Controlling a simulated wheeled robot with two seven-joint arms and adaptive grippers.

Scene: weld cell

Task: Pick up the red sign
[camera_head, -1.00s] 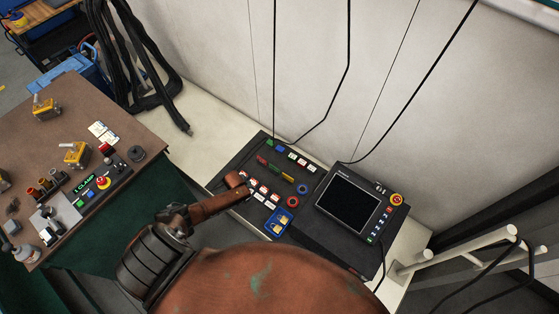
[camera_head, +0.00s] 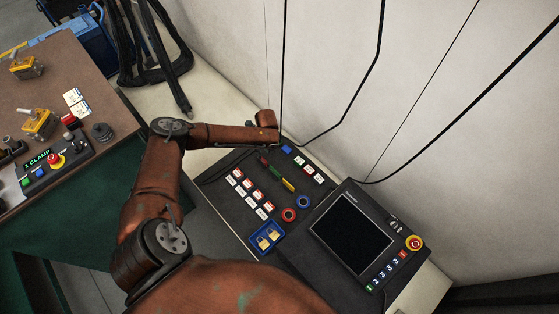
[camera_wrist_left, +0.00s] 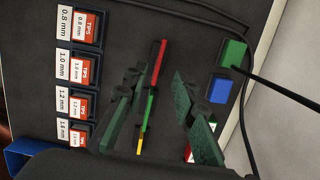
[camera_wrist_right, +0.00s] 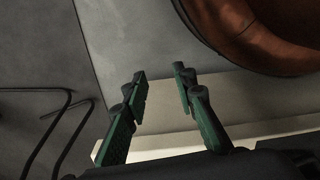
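A thin red strip (camera_head: 264,161), the only plain red flat piece I see that could be the red sign, lies in line with a green and a yellow strip on the dark panel. In the left wrist view the red strip (camera_wrist_left: 159,61) lies between the spread fingers of my left gripper (camera_wrist_left: 158,80), nearer the left finger, and untouched as far as I can tell. In the head view my left gripper (camera_head: 270,142) is over the panel's far end, mostly hidden under its wrist. My right gripper (camera_wrist_right: 160,75) is open and empty.
Labelled boxes (camera_head: 249,192), a blue tray with padlocks (camera_head: 265,238) and a pendant screen (camera_head: 350,232) share the panel top. Green (camera_wrist_left: 233,54) and blue (camera_wrist_left: 219,88) blocks sit right of the left fingers. A thin cable (camera_head: 283,70) hangs close to my left wrist.

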